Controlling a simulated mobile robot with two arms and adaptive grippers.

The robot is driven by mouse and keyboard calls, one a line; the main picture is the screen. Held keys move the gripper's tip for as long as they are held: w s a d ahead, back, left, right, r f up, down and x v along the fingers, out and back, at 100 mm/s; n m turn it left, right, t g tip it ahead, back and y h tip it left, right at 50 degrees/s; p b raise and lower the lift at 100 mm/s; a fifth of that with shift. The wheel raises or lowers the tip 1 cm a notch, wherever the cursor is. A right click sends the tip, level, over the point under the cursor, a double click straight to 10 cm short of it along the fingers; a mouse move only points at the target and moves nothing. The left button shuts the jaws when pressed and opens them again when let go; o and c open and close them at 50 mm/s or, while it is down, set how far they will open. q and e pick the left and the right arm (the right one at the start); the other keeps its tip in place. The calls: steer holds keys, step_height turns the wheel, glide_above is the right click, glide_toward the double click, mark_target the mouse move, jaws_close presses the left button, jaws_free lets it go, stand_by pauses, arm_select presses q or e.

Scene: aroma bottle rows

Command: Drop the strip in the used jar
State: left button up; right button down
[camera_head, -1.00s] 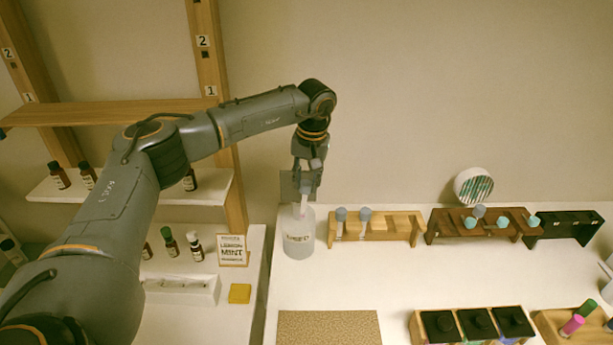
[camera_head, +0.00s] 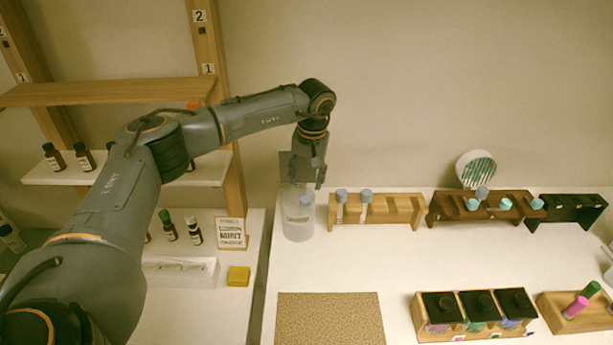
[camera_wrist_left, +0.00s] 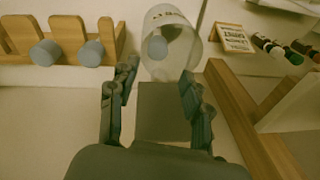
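The used jar (camera_head: 298,226) is a clear, cloudy jar at the left end of the white counter; the wrist view shows it too (camera_wrist_left: 184,47). The strip (camera_head: 305,201) with a grey-blue end is inside the jar, and its round end shows at the jar's mouth in the wrist view (camera_wrist_left: 157,47). Its lower part is blurred by the jar wall. My left gripper (camera_head: 308,180) is above the jar, pointing down. In the wrist view its two fingers (camera_wrist_left: 158,92) are spread apart with nothing between them. My right gripper is not in view.
A light wooden rack (camera_head: 398,211) with two grey-capped strips stands just right of the jar. A dark brown rack (camera_head: 448,208) and a black rack (camera_head: 567,211) follow. A cork mat (camera_head: 330,318) lies in front. A wooden post (camera_head: 236,190) stands left.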

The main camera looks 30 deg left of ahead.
arm_select(q)
steer(key=shift+r, duration=0.1)
step_height(320, 180, up, 12)
steer(key=d, duration=0.1)
steer(key=shift+s+d, duration=0.3)
steer(key=shift+f, duration=0.2)
stand_by(0.6)
